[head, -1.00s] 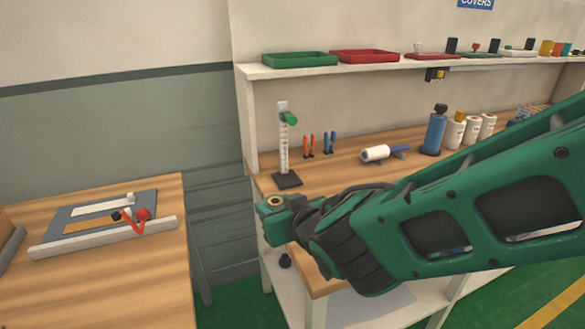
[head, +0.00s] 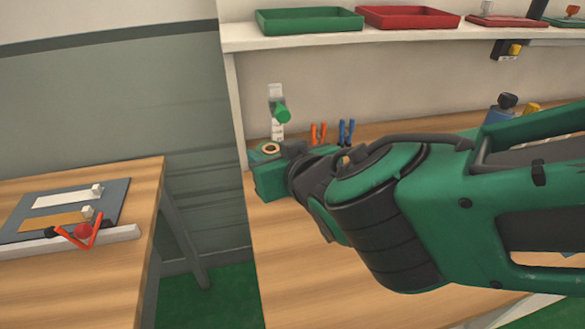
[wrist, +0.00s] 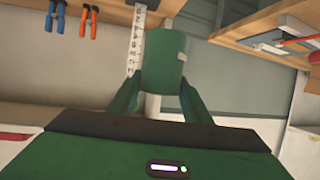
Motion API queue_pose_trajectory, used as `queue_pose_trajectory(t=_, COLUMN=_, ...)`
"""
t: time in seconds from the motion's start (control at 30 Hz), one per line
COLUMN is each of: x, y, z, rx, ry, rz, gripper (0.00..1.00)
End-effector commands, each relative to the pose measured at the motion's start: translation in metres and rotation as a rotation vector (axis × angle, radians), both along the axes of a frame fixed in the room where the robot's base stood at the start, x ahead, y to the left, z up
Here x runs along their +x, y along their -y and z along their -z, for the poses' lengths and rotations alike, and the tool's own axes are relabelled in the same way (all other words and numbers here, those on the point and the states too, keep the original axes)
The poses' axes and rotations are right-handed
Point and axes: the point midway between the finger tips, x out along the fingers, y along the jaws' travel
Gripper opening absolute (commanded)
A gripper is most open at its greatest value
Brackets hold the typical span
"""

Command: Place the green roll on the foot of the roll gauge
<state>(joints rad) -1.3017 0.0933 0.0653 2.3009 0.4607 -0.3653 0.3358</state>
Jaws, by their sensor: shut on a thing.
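The green roll (wrist: 165,62) is held between the two fingers of my gripper (wrist: 160,92) in the wrist view. In the head view my gripper (head: 268,172) is above the left end of the workbench, with a tan ring showing on top at its tip.
Orange pliers (head: 318,133) and blue pliers (head: 346,132) stand right of the gauge. A shelf above holds a green tray (head: 310,20) and a red tray (head: 408,17). A separate wooden table (head: 75,285) stands left, across a gap. The bench (head: 290,265) front is clear.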

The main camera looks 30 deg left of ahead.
Motion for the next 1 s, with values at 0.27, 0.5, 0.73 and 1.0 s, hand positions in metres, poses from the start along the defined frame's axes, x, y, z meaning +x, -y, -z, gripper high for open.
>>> queue_pose_trajectory(t=0.27, x=0.051, y=-0.014, z=0.031, rx=-0.002, ry=0.000, rz=0.011, gripper=0.15)
queue_pose_trajectory(t=0.5, x=0.094, y=-0.028, z=0.057, rx=-0.001, ry=0.001, rz=0.016, gripper=0.15)
queue_pose_trajectory(t=0.73, x=0.111, y=-0.034, z=0.067, rx=0.001, ry=0.000, rz=0.014, gripper=0.15)
queue_pose_trajectory(t=1.0, x=0.112, y=-0.034, z=0.097, rx=-0.005, ry=0.001, rz=0.015, gripper=0.15)
